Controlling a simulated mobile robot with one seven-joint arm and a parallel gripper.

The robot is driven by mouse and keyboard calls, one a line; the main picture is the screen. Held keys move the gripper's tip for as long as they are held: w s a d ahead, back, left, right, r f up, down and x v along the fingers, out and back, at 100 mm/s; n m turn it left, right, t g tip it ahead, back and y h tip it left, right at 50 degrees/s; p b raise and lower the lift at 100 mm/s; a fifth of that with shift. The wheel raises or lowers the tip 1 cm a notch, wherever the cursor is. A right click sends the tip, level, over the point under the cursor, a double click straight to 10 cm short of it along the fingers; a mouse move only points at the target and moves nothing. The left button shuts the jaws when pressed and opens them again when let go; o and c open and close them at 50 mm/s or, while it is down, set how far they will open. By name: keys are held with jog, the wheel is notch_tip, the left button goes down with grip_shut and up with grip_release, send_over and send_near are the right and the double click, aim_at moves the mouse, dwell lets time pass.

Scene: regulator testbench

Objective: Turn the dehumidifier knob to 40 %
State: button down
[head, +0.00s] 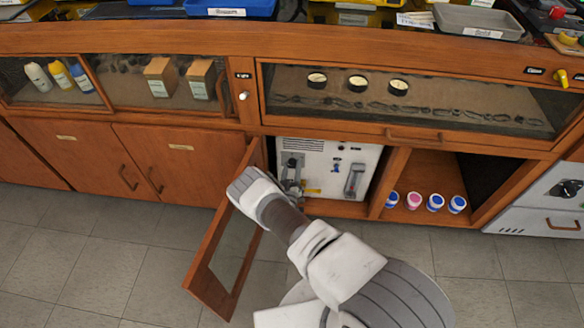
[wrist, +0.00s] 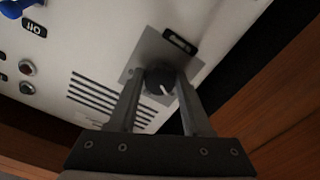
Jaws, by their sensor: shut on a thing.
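A white panel unit (head: 340,152) stands inside the open cabinet in the head view. Its white face (wrist: 105,45) fills much of the wrist view. A dark round knob (wrist: 159,76) with a white pointer line sits on a grey plate (wrist: 150,50) beside a small black label whose text I cannot read. My gripper (wrist: 160,88) has its two fingers on either side of the knob and is shut on it. The pointer slants toward the lower right of the wrist view. No scale marks are legible. In the head view my gripper (head: 291,178) reaches the unit's left side, and the knob is hidden.
An open wooden door with a glass pane (head: 207,275) stands beside my arm. A wooden cabinet wall (wrist: 285,100) is close to the unit's side. Small blue and pink-topped cups (head: 413,201) stand in the right compartment. Another white appliance (head: 548,203) is at far right.

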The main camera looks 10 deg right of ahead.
dwell(0.4)
jog(key=shift+c, duration=1.7)
grip_release()
jog(key=shift+s, duration=0.15)
